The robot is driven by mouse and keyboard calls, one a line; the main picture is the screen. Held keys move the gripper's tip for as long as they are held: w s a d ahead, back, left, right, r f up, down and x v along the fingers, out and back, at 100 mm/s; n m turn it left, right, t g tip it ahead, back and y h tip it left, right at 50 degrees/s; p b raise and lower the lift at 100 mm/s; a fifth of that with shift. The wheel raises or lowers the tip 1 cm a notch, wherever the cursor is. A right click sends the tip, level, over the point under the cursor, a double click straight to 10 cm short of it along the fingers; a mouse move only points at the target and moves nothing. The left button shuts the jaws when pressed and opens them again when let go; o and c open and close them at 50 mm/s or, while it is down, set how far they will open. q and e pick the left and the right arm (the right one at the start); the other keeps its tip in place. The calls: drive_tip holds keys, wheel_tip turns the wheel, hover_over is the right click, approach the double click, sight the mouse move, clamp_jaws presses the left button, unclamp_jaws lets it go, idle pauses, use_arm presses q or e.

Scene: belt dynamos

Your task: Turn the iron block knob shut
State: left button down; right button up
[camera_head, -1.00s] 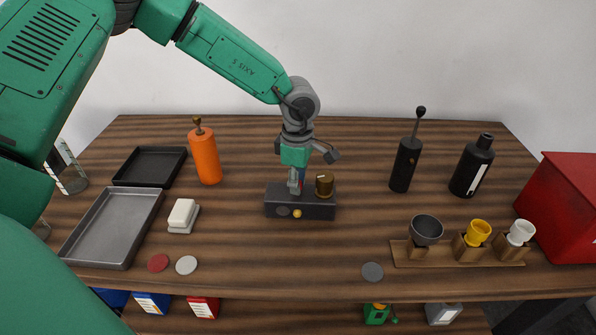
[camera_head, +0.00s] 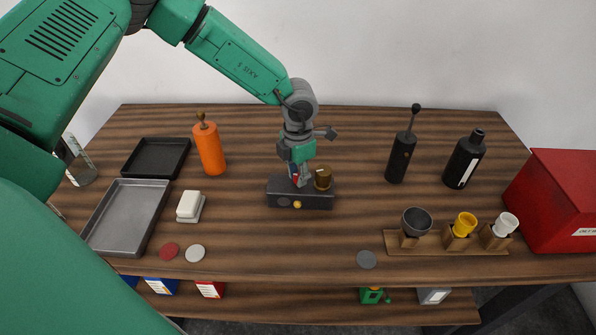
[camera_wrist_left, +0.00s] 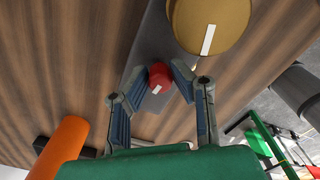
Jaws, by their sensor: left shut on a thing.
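The dark iron block (camera_head: 284,203) sits mid-table, with a yellow button and a dark disc on its front face. A large brass knob (camera_head: 322,179) stands on its right part; in the wrist view the knob (camera_wrist_left: 207,22) bears a white mark and is apart from my fingers. A small red knob (camera_wrist_left: 160,75) with a white mark stands beside it. My left gripper (camera_head: 297,180) points down over the block, shut on the red knob, with one finger on each side in the wrist view. The head view mostly hides the red knob behind the fingers. My right gripper is not in view.
An orange bottle (camera_head: 210,150) stands left of the block; a black bottle (camera_head: 401,158) stands to the right. Trays (camera_head: 128,240) and a white block-shaped item (camera_head: 189,206) are at left. A wooden rack (camera_head: 445,247) with cups is at front right. Table in front of the block is clear.

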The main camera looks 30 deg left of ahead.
use_arm(q)
drive_tip(key=shift+s+n, duration=0.1)
drive_tip(key=shift+n, duration=0.5)
drive_tip(key=shift+f+n, duration=0.1)
drive_tip(key=shift+n, duration=0.2)
drive_tip(key=c, duration=1.4)
unclamp_jaws()
